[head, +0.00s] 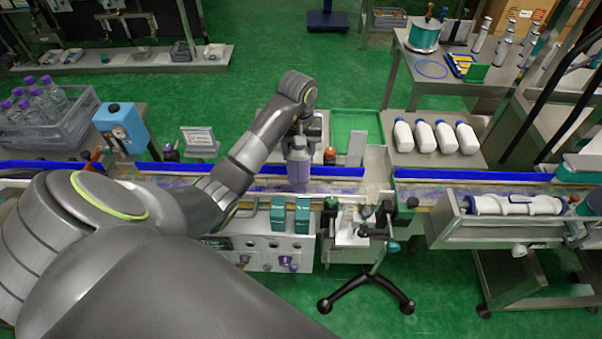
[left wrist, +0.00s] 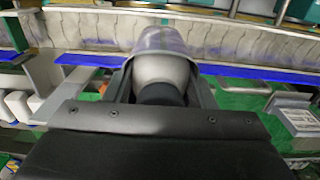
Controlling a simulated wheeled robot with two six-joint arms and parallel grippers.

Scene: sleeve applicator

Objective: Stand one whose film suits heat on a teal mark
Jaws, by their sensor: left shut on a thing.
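My left gripper (head: 299,148) is shut on a bottle (head: 299,172) and holds it upright over or on the conveyor; I cannot tell whether its base touches. The bottle has a greyish-purple film. In the left wrist view the bottle (left wrist: 163,68) sits between the fingers (left wrist: 160,85), with a pale shoulder, a dark cap end and see-through film beyond. Several white bottles with dark caps (head: 433,137) lie on a side table at the right. I cannot make out a teal mark. My right gripper is not in view.
The conveyor (head: 230,184) has blue rails and a gap near its middle. Two teal boxes (head: 277,215) stand at its front edge. A green tray (head: 356,128) lies behind it. A grey crate of purple-capped bottles (head: 72,118) is at left. A clamp stand (head: 365,280) stands in front.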

